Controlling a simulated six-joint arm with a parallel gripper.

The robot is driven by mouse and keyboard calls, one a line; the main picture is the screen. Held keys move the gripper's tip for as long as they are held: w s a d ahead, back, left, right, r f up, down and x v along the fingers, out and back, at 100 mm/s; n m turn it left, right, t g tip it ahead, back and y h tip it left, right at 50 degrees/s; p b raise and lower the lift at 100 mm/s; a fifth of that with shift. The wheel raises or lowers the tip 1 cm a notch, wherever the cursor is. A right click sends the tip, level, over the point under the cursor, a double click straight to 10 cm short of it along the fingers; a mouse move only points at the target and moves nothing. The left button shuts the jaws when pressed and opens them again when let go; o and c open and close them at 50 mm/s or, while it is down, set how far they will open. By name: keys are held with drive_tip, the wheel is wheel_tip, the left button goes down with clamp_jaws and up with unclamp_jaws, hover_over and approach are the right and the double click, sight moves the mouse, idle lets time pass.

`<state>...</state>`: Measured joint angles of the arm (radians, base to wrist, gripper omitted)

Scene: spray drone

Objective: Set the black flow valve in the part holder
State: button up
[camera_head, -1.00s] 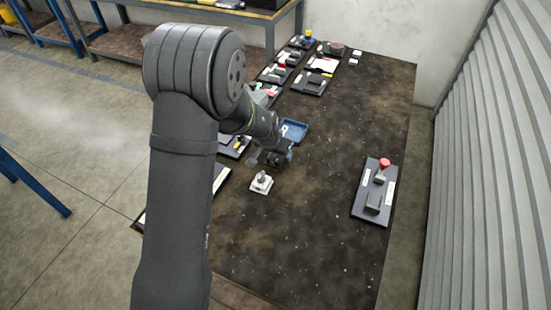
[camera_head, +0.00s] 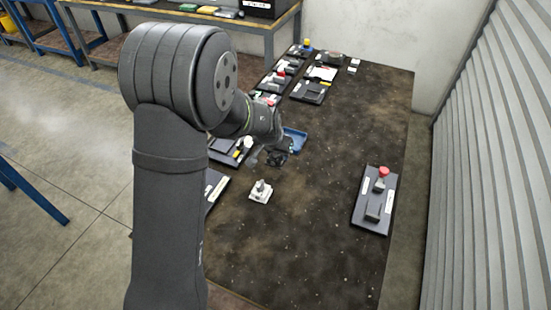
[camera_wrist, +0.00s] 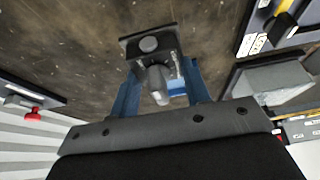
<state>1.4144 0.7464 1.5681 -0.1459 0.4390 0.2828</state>
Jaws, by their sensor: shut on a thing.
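My gripper (camera_wrist: 160,92) has blue fingers and is shut on a dark part with a square plate and a grey rounded stem, which looks like the black flow valve (camera_wrist: 138,46).
Several dark boards with parts line the table's left side. A dark board with a red knob (camera_head: 375,201) lies at the right. The middle of the brown table (camera_head: 310,220) is clear.

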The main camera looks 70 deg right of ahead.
drive_tip(key=s+a+r, duration=0.4)
drive_tip(key=s+r, duration=0.2)
drive_tip(key=s, duration=0.4)
hover_over(229, 147)
drive_tip(key=w+d, duration=0.1)
drive_tip(key=w, duration=0.2)
drive_tip(key=f, duration=0.4)
drive_tip(key=shift+s+f, duration=0.25)
drive_tip(key=shift+f, duration=0.1)
drive_tip(key=shift+w+f, duration=0.1)
drive_tip(key=shift+w, duration=0.05)
drive_tip(key=shift+f, duration=2)
drive_tip(key=shift+f, duration=0.1)
